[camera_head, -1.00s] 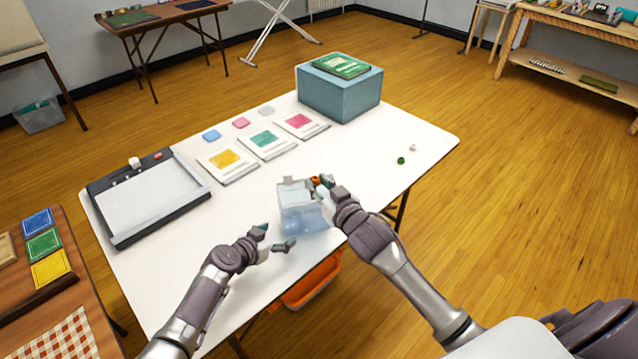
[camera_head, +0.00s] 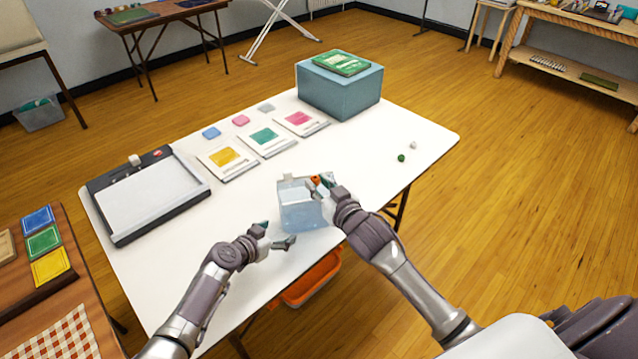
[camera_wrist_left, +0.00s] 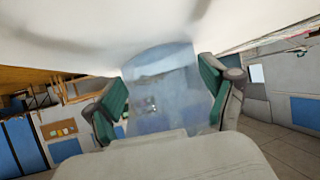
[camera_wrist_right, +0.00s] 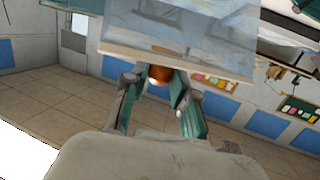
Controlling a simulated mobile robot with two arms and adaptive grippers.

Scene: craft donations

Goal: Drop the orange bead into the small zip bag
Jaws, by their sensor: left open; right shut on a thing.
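The small zip bag (camera_head: 300,212) is clear and bluish and stands upright near the table's front edge. It also shows in the left wrist view (camera_wrist_left: 165,90), beyond the left jaws, and in the right wrist view (camera_wrist_right: 185,35). The orange bead (camera_head: 315,180) is at the bag's upper right. My right gripper (camera_head: 324,184) is shut on the bead, which shows between its fingers in the right wrist view (camera_wrist_right: 158,75). Whether the bead is over the bag's mouth I cannot tell. My left gripper (camera_head: 279,235) is open and empty, to the lower left of the bag.
A green bead (camera_head: 401,158) and a white bead (camera_head: 413,145) lie on the right of the white table (camera_head: 350,150). A paper trimmer (camera_head: 150,200) lies at left, colored packets (camera_head: 262,140) at the back, and a teal box (camera_head: 340,92) behind. An orange bin (camera_head: 310,282) is below the table.

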